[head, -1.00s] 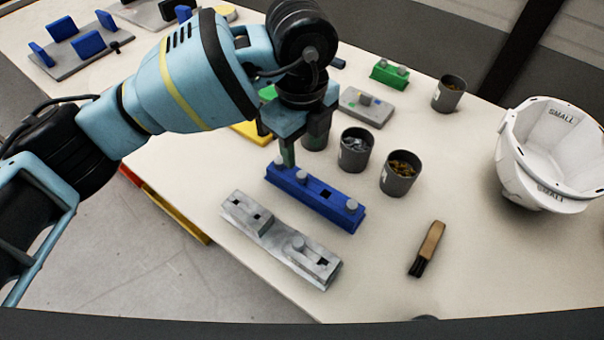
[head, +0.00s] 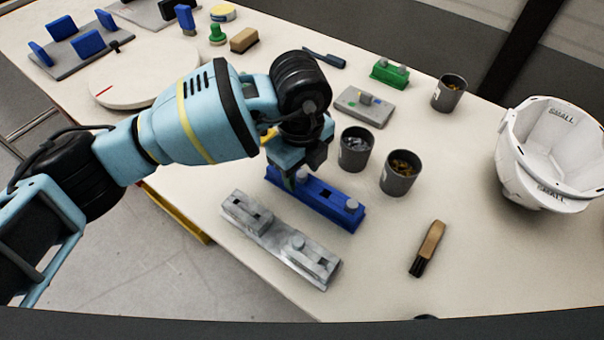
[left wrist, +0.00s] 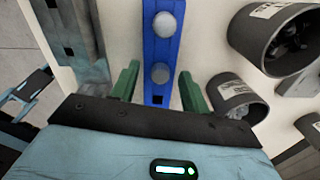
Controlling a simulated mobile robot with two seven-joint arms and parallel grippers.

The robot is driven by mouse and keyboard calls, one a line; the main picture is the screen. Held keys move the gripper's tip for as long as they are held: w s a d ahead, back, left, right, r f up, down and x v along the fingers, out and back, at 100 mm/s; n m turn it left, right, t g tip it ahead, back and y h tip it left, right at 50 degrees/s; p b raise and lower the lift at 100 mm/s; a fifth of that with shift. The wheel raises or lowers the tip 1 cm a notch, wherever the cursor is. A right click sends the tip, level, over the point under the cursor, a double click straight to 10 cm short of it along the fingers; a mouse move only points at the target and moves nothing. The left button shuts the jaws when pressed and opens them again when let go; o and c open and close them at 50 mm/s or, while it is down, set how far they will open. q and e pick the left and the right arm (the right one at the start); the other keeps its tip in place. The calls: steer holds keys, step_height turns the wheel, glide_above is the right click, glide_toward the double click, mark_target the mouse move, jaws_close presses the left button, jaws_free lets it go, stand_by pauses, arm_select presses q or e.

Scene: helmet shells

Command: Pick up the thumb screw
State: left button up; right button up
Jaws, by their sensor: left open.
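A blue fixture (head: 329,205) lies on the table with round grey knobs on top, which look like thumb screws. One knob (head: 352,205) is at its right end; the other (head: 301,177) is beside my left gripper (head: 292,180). My left gripper points down over the fixture's left part, its tips partly hidden by its body. In the left wrist view its green fingers (left wrist: 159,76) are open, one on each side of the blue fixture. The nearer knob (left wrist: 160,73) shows between the fingertips, the farther knob (left wrist: 168,25) beyond. I cannot tell the height gap.
A grey metal fixture (head: 270,238) lies just in front of the blue one. Cups (head: 355,149) and (head: 400,173) with small parts stand close behind. A brush (head: 427,248) lies to the right, a white helmet shell (head: 550,150) farther right. The table around the brush is clear.

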mark_target(302, 173)
arm_select(q)
jaws_close()
steer(key=shift+r, duration=0.1)
steer(key=shift+r, duration=0.5)
step_height(302, 173, up, 2)
steer(key=shift+r, duration=0.15)
steer(key=s+a+r, duration=0.1)
steer(key=s+a, duration=0.8)
steer(key=s, duration=0.4)
steer(key=shift+a+r, duration=0.2)
steer(key=shift+r, duration=0.05)
steer(key=shift+r, duration=0.1)
